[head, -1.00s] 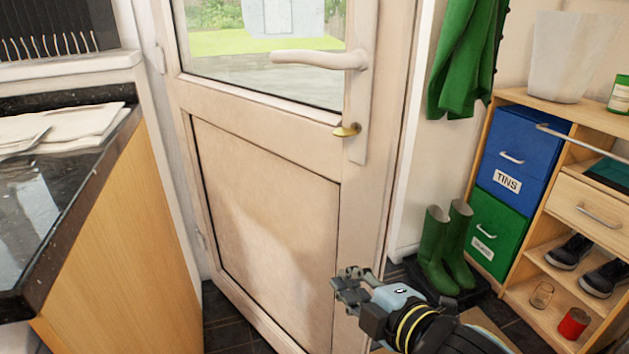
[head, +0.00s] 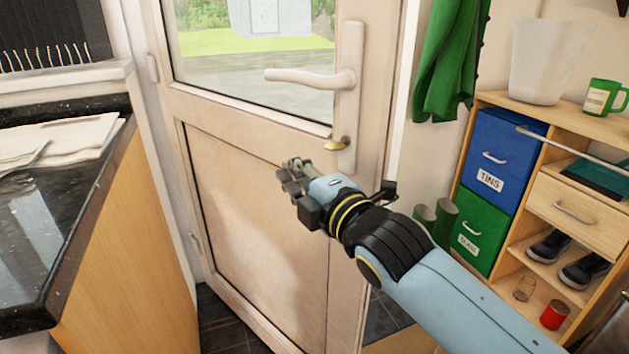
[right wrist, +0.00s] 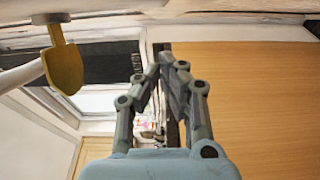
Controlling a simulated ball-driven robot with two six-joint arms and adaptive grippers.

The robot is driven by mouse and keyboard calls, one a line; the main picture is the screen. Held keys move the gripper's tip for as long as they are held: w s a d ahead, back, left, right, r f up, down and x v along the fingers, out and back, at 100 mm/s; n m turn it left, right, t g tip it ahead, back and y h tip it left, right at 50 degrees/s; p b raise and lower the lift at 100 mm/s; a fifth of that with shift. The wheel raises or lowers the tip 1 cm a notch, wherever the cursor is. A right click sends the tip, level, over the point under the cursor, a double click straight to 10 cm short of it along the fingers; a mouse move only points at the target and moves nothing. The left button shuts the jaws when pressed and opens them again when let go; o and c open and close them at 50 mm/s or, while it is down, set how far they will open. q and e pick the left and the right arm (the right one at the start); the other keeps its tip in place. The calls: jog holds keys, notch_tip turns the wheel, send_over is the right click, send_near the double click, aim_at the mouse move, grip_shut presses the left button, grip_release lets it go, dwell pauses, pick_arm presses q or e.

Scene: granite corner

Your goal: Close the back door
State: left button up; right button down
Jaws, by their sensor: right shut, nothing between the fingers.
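The back door (head: 250,200) is a cream door with a glass upper half and a solid lower panel. It stands ajar, hinged at its left, with its right edge swung toward me. Its lever handle (head: 310,77) points left, and a brass key (head: 336,144) sits below it. My right gripper (head: 290,172) is shut and empty in front of the door's lower panel, below and left of the key. In the right wrist view its fingers (right wrist: 167,62) are together, with the brass key (right wrist: 62,65) at upper left. I cannot tell if it touches the door. My left gripper is not in view.
A dark granite counter (head: 60,215) with papers is at the left. At the right stand a shelf unit (head: 560,230) with blue and green drawers, and shoes. Green boots (head: 440,215) stand behind my right arm. A green coat (head: 450,60) hangs beside the door.

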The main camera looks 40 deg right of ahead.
aim_at(313, 165)
jog(key=d, duration=0.1)
jog(key=d+b, duration=0.1)
jog(key=d, duration=0.2)
jog(key=shift+w+b, duration=0.35)
jog(key=shift+b, duration=0.05)
